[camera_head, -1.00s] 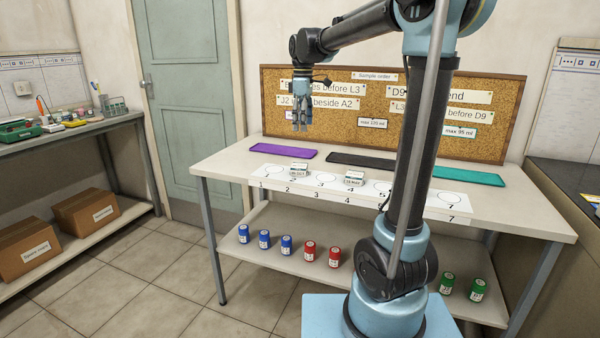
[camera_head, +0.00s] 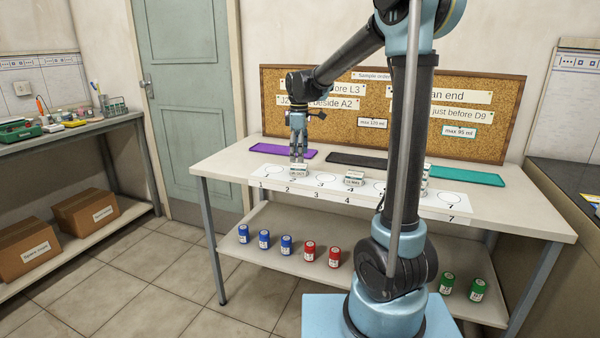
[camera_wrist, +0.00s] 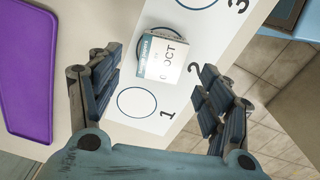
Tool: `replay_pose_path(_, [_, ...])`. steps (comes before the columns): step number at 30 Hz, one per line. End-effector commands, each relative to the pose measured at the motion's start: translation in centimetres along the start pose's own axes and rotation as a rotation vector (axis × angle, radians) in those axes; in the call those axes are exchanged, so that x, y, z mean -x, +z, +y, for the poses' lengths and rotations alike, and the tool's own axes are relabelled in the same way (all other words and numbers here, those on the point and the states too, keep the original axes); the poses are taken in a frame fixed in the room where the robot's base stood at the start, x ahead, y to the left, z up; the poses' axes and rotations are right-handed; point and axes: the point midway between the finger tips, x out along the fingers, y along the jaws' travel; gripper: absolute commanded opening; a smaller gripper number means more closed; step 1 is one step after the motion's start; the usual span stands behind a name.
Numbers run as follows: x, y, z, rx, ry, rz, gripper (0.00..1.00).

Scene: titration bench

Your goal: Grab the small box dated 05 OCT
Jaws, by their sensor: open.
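The small box (camera_head: 299,173) is white with a teal-green band and stands at spot 2 of the numbered white strip (camera_head: 330,188). In the wrist view the box (camera_wrist: 164,58) shows a label reading "OCT"; its day number is partly unreadable. My gripper (camera_head: 299,160) points down just above this box. Nothing is held. A second small white box (camera_head: 354,179) stands at spot 4.
Purple (camera_head: 283,151), black (camera_head: 358,160) and teal (camera_head: 466,176) mats lie behind the strip. A cork board (camera_head: 390,108) with notes stands at the back. Blue, red and green jars stand on the lower shelf (camera_head: 300,275). My arm hides part of the strip's right side.

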Motion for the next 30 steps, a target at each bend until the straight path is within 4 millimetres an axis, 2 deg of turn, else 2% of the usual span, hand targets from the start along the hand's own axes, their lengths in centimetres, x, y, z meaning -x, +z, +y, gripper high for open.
replay_pose_path(7, [-1.4, 0.0, -0.1, 0.0, 0.0, 0.0, 0.72])
replay_pose_path(16, [-5.0, 0.0, -0.1, 0.0, 0.0, 0.0, 0.72])
replay_pose_path(26, [-5.7, 0.1, -0.1, 0.0, 0.0, 0.0, 0.72])
replay_pose_path(27, [-5.7, 0.0, -0.1, 0.0, 0.0, 0.0, 0.69])
replay_pose_path(30, [-5.7, 0.0, -0.1, 0.0, 0.0, 0.0, 0.47])
